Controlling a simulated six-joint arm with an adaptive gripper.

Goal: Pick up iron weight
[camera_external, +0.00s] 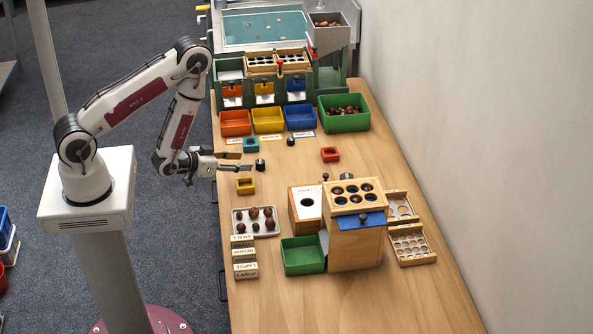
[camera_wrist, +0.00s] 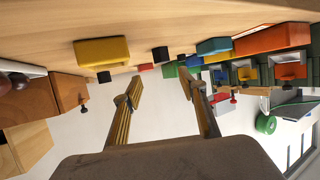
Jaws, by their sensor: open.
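A small black iron weight (camera_external: 260,164) stands on the table just right of my gripper (camera_external: 246,162). My gripper is open and empty, lying level low over the table and pointing right. In the wrist view, table at the top, a dark block (camera_wrist: 160,54) shows beyond and between the spread fingers (camera_wrist: 162,84), apart from them. Another small black piece (camera_external: 291,142) stands farther back right, and one (camera_external: 326,176) stands by the wooden boxes. I cannot tell which of these is which in the wrist view.
A yellow tray (camera_external: 245,186) stands just in front of my gripper, and a teal tray (camera_external: 251,145) just behind. A red tray (camera_external: 330,154) is to the right. Orange (camera_external: 235,123), yellow and blue bins stand behind. Wooden boxes (camera_external: 355,245) and a chestnut tray (camera_external: 240,228) are in front.

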